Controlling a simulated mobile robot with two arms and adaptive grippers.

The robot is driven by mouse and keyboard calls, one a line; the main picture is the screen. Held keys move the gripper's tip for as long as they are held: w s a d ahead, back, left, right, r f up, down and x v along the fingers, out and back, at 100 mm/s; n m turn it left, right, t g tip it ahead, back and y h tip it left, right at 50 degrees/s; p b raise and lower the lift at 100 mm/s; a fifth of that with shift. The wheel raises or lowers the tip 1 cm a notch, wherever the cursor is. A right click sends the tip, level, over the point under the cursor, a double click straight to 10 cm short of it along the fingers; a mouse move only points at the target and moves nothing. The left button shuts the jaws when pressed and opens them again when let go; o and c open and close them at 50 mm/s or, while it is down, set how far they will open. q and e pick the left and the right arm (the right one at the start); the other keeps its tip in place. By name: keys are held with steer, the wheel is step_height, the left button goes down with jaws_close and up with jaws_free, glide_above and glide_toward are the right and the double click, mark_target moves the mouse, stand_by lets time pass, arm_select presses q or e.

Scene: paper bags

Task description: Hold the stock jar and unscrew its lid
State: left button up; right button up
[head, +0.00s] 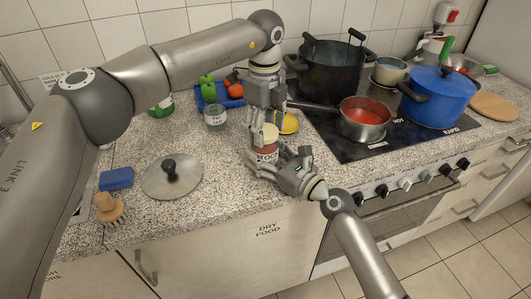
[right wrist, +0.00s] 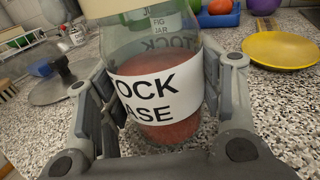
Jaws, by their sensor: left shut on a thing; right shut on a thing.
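The stock jar (head: 266,153) is a small clear jar with reddish contents and a white label. It stands upright near the counter's front edge, and it fills the middle of the right wrist view (right wrist: 158,115). My right gripper (head: 262,163) is shut around the jar's body from the front, one finger on each side. The cream lid (head: 270,133) is at the jar's top; its edge also shows in the right wrist view (right wrist: 108,7). My left gripper (head: 267,122) reaches down from above and is shut on the lid. I cannot tell whether the lid is loosened.
A yellow plate (head: 288,124) lies close behind the jar. The fig jar (head: 215,116) and a blue tray (head: 231,102) are behind to the left. A saucepan (head: 362,125) sits on the hob at right. A pan lid (head: 172,182) lies on the left counter.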

arm_select(q)
steer(key=shift+r, duration=0.2)
steer(key=shift+r, duration=3.5)
arm_select(e)
steer(key=o, duration=1.4)
steer(key=shift+s+d, duration=0.1)
steer(key=v, duration=1.1)
steer(key=shift+s+d, duration=0.25)
steer(key=shift+s, duration=0.05)
